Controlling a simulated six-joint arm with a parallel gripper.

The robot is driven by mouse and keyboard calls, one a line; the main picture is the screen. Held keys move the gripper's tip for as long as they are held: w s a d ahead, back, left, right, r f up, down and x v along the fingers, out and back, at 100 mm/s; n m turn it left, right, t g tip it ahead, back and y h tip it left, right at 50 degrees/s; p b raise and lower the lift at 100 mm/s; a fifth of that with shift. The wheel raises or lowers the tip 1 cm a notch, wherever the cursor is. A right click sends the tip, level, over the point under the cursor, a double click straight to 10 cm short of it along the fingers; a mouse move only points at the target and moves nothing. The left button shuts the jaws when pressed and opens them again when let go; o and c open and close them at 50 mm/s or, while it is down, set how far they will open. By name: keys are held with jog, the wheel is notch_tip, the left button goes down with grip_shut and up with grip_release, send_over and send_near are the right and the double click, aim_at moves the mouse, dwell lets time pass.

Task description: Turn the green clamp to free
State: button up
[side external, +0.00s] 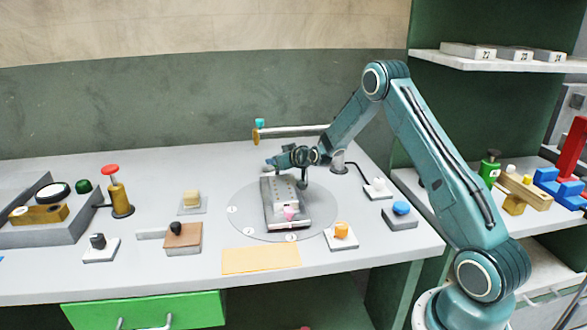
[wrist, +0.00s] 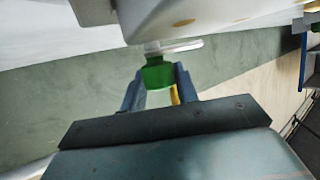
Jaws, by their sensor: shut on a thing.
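The green clamp (wrist: 157,73) shows in the wrist view between the two fingers of my gripper (wrist: 158,88). My gripper is shut on it, just below a pale grey body with a clear or white piece near the clamp. In the side view my gripper (side external: 270,163) is at the back end of the grey press (side external: 269,207), and I cannot make out the clamp there. The press stands on a round plate (side external: 248,222). A small pink piece (side external: 290,214) shows near its front end. The clamp's exact turn position cannot be told.
An orange-knobbed block (side external: 341,232) and a blue-knobbed block (side external: 400,211) are to the right. A brown block (side external: 184,240) is to the left. A yellow sheet (side external: 260,258) lies in front.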

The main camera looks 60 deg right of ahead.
jog(key=o, duration=1)
jog(key=shift+c, duration=0.2)
jog(key=shift+s, duration=0.1)
jog(key=v, duration=1.3)
jog(key=shift+s+r, duration=0.15)
jog(key=shift+s, duration=0.15)
jog(key=shift+a, duration=0.1)
